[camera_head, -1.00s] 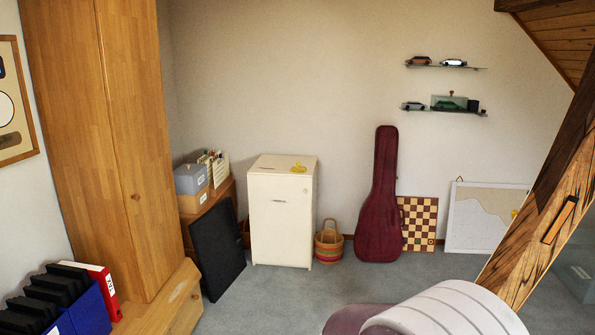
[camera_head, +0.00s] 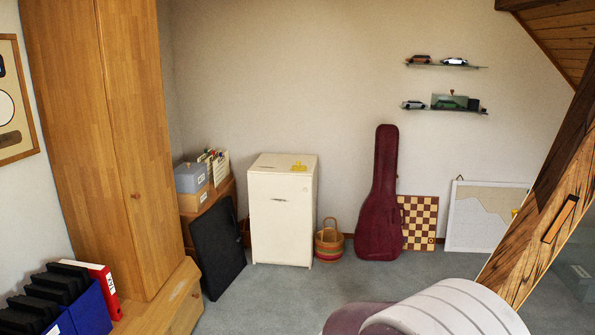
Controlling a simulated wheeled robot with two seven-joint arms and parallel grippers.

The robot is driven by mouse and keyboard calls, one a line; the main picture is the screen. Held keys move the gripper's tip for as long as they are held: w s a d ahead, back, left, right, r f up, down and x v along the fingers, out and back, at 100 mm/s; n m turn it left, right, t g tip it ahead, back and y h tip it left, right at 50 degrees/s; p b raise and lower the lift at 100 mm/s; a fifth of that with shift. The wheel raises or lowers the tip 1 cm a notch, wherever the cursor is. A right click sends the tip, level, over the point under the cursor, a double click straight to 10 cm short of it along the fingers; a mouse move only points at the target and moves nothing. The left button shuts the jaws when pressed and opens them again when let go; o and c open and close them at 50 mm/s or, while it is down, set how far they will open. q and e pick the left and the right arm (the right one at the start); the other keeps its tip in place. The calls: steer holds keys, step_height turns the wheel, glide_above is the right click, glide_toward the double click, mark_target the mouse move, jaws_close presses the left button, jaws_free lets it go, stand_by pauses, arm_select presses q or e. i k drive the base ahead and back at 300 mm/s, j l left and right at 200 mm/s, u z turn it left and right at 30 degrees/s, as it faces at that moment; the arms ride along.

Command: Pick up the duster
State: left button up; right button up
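I cannot make out a duster for certain. A small yellow item (camera_head: 299,167) lies on top of the white cabinet (camera_head: 283,215) against the back wall; it is too small to tell whether it is the duster. Neither of my grippers shows in the head view.
A dark red guitar case (camera_head: 381,205), a checkered board (camera_head: 418,222) and a woven basket (camera_head: 328,243) stand along the back wall. A tall wooden wardrobe (camera_head: 125,150) is at left. A slanted timber beam (camera_head: 545,225) crosses the right. Grey carpet (camera_head: 285,300) is clear in the middle.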

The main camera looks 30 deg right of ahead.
mark_target(299, 167)
steer(key=i+l+z, duration=0.55)
steer(key=i, duration=0.2)
steer(key=i+l+z, duration=0.25)
steer(key=i, duration=0.4)
steer(key=i+l+z, duration=0.25)
steer(key=i, duration=0.45)
steer(key=i+z, duration=0.25)
steer(key=i, duration=0.4)
steer(key=i+u, duration=0.15)
steer(key=i, duration=0.35)
steer(key=i+l+u, duration=0.1)
steer(key=i, duration=0.35)
steer(key=i+l+u, duration=0.15)
steer(key=i, duration=0.3)
steer(key=i+l+u, duration=0.15)
steer(key=i+l, duration=0.15)
steer(key=i, duration=0.2)
steer(key=i+l+u, duration=0.2)
steer(key=i+u, duration=0.25)
steer(key=i+l+u, duration=0.2)
steer(key=u, duration=0.2)
steer(key=i+l+u, duration=0.2)
steer(key=l+u, duration=0.25)
steer(key=i+l+u, duration=0.15)
steer(key=l+u, duration=0.3)
steer(key=i+l+u, duration=0.15)
steer(key=l, duration=0.3)
steer(key=k, duration=0.05)
